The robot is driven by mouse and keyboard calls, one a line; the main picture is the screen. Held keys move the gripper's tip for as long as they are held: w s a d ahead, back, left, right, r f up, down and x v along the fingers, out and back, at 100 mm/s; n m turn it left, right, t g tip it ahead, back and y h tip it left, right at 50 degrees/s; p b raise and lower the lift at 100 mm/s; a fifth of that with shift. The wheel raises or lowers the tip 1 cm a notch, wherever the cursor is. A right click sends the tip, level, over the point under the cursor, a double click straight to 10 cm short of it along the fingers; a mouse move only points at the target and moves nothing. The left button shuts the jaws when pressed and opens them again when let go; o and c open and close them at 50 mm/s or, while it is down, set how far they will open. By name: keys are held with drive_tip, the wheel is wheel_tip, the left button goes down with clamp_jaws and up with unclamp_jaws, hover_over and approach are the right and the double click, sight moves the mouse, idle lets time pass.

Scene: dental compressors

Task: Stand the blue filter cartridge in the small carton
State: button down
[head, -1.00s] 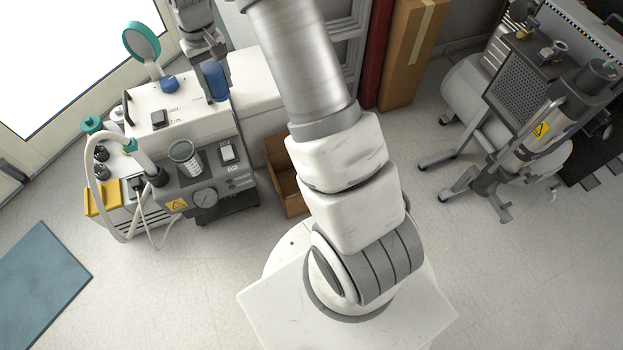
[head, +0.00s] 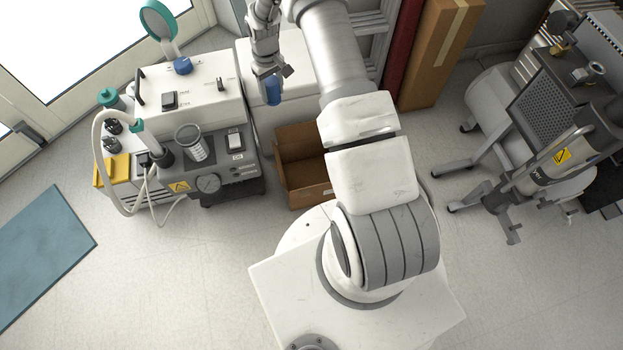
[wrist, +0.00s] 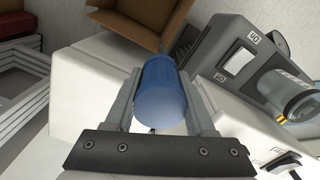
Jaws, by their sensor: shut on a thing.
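The blue filter cartridge (head: 273,90) is held by my gripper (head: 268,72) at the top middle of the head view. In the wrist view the cartridge (wrist: 159,92) sits between the two fingers of my gripper (wrist: 158,100), which are shut on it. The small carton (head: 305,185) is an open brown box on the floor, right of the grey control unit and partly hidden by my arm. The carton also shows at the top of the wrist view (wrist: 140,22). The cartridge is held beyond the carton in the head view, apart from it.
A white and grey compressor unit (head: 195,90) with a gauge, switches and a glass jar (head: 190,143) stands left of the carton. A tall brown carton (head: 438,50) stands at the back. A wheeled compressor (head: 540,130) is at the right.

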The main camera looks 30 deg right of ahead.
wheel_tip(320, 180, down, 16)
drive_tip(key=s+d+f+n, duration=0.1)
drive_tip(key=s+d+n, duration=0.1)
drive_tip(key=s+d, duration=0.1)
drive_tip(key=n, duration=0.2)
hover_over(303, 184)
drive_tip(key=s, duration=0.2)
wheel_tip(303, 184, down, 17)
drive_tip(key=f, duration=0.2)
drive_tip(key=f+b, duration=0.1)
drive_tip(key=f, duration=0.1)
drive_tip(key=a+f+b, duration=0.1)
drive_tip(key=shift+w+f, duration=0.15)
drive_tip(key=shift+f, duration=0.25)
drive_tip(key=shift+f+b, duration=1.45)
drive_tip(key=shift+f, duration=0.7)
drive_tip(key=shift+c, duration=1.2)
unclamp_jaws()
